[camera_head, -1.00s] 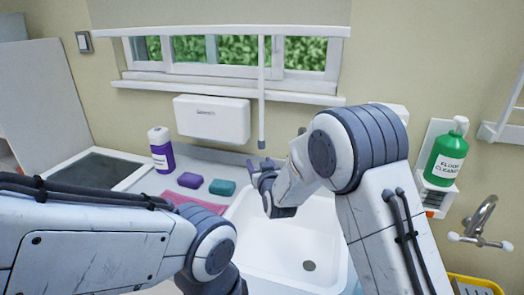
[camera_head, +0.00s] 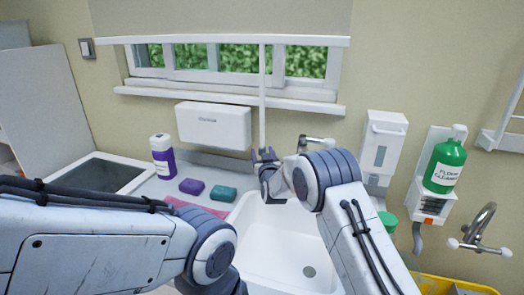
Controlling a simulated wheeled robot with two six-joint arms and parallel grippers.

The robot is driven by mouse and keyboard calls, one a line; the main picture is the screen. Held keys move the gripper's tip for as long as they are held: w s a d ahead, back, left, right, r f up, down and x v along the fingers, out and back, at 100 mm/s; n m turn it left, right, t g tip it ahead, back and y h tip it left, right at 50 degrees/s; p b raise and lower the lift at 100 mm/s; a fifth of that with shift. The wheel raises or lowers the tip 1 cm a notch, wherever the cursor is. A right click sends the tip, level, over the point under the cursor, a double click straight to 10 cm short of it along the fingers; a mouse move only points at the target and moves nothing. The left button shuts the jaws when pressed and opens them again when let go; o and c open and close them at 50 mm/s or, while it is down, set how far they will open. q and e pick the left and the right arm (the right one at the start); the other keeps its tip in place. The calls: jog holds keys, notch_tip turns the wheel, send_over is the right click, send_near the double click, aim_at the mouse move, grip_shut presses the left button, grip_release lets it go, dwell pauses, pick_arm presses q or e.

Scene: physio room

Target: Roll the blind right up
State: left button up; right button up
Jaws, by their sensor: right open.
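The grey blind (camera_head: 220,16) hangs over the top of the window, and its white bottom bar (camera_head: 200,40) lies level across the upper part of the panes. A thin white wand (camera_head: 262,95) hangs down from the blind in front of the window. My right gripper (camera_head: 265,154) is open at the wand's lower end, with its two fingertips pointing up on either side of it. I cannot tell whether they touch the wand. My left arm comes in from the left, and its gripper is out of view.
A white sink (camera_head: 285,250) lies below my right gripper. A white dispenser (camera_head: 213,125) is on the wall left of the wand. A green bottle (camera_head: 445,167) is at the right.

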jog(key=shift+w, duration=0.35)
grip_shut()
dwell(1.3)
